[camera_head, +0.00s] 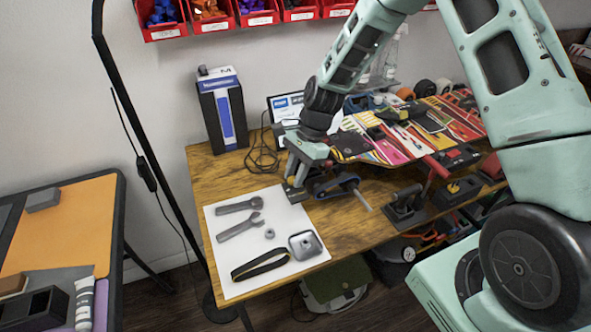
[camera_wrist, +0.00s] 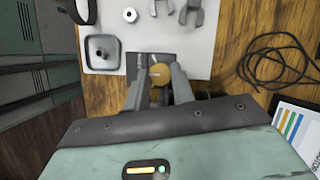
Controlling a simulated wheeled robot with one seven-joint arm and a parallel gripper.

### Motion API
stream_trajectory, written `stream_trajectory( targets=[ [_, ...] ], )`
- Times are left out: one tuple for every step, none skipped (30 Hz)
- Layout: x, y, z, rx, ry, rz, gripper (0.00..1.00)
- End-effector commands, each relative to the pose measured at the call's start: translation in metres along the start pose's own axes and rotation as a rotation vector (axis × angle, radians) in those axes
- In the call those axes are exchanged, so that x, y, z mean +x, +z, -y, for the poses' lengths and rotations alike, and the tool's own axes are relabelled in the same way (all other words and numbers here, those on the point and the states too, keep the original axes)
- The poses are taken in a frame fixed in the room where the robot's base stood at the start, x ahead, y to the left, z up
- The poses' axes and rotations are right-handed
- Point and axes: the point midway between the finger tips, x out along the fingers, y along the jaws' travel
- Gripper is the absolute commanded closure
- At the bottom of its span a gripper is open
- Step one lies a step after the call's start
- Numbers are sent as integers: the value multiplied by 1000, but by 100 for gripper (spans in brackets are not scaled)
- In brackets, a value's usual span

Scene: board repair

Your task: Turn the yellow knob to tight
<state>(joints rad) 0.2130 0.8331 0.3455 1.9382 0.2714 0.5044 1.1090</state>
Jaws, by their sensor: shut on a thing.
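The yellow knob (camera_wrist: 160,77) shows in the wrist view, round and with a pale mark on its face. It sits by a dark block (camera_wrist: 150,59) at the edge of the white sheet. My gripper (camera_wrist: 161,84) has one finger on each side of the knob and is shut on it. In the head view my gripper (camera_head: 296,190) reaches down to the table at the right edge of the white sheet. The knob is hidden there behind the gripper. I cannot read the knob's tight mark.
The white sheet (camera_head: 222,228) carries two grey wrenches (camera_head: 240,226), a nut (camera_head: 269,233), a square metal dish (camera_head: 305,244) and a strap (camera_head: 260,264). A colourful skateboard deck (camera_head: 385,147) lies right of my gripper. A black cable (camera_head: 262,158) lies behind, beside a dark box (camera_head: 222,112).

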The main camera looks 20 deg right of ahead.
Motion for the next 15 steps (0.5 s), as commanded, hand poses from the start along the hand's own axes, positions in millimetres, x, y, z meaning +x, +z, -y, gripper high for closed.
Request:
stream_trajectory(
  targets=[
    [-2, 1, 1, -41, 17, -1, 98],
    [-2, 1, 2, -67, 27, -1, 98],
    [-2, 0, 1, -102, 43, -2, 98],
    [-2, 0, 2, -129, 53, -2, 98],
    [-2, 1, 2, -156, 64, -2, 98],
    [-2, 1, 2, -191, 78, -2, 98],
    [-2, 1, 3, -218, 90, -2, 98],
    [-2, 0, 3, -244, 101, -2, 98],
    [-1, 1, 3, -278, 115, -2, 98],
    [-1, 1, 3, -305, 126, -2, 98],
    [-1, 1, 4, -331, 136, -2, 98],
    [-1, 1, 4, -364, 150, -2, 98],
    [-1, 1, 4, -390, 160, -2, 98],
    [-1, 1, 4, -413, 170, -2, 98],
    [-1, 1, 4, -444, 184, -2, 98]
  ],
)
